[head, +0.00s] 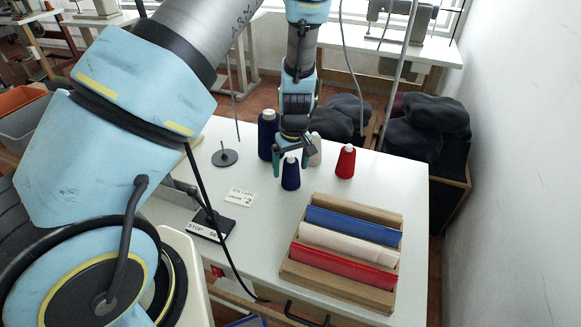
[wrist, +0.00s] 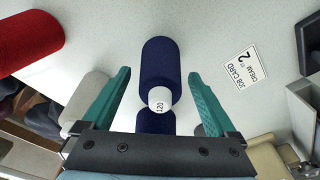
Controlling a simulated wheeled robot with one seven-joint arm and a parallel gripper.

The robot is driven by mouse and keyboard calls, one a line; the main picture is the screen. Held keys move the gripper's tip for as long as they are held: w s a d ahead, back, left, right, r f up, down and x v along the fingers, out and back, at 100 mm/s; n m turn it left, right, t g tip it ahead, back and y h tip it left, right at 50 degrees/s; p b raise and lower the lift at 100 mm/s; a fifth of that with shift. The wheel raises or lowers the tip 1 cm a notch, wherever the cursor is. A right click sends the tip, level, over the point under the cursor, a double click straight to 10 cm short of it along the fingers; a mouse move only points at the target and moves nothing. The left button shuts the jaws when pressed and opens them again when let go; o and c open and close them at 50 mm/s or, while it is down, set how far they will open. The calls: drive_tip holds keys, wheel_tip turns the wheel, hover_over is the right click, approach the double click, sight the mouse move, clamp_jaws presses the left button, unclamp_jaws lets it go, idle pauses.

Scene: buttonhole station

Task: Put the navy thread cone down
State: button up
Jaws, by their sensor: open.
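The navy thread cone (head: 290,174) stands upright on the white table, directly below my gripper (head: 290,160). In the wrist view the navy cone (wrist: 160,62) lies between the two teal fingers of my gripper (wrist: 159,74), its white top marked 120. The fingers are spread, with a gap showing on each side of the cone. A second, larger navy cone (head: 267,136) stands behind it to the left.
A cream cone (head: 315,150) and a red cone (head: 345,162) stand to the right. A wooden tray (head: 325,292) with blue, cream and red pieces is at the front right. A job card (head: 240,198) reads cream 2. A black-based spindle (head: 224,158) stands left.

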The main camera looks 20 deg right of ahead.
drive_tip(key=r, duration=0.3)
drive_tip(key=s+r+b, duration=0.1)
drive_tip(key=r, duration=0.3)
drive_tip(key=r+b, duration=0.1)
drive_tip(key=r, duration=0.3)
drive_tip(key=shift+s+r, duration=0.2)
drive_tip(key=s+a+r, duration=0.1)
drive_tip(key=a+r, duration=0.3)
drive_tip(key=a, duration=1.1)
drive_tip(key=s+a+r+m, duration=0.1)
drive_tip(key=a+r, duration=0.3)
drive_tip(key=a, duration=1.1)
drive_tip(key=shift+s+a+r+m, duration=0.2)
drive_tip(key=shift+s+a+m, duration=0.1)
drive_tip(key=shift+s, duration=0.35)
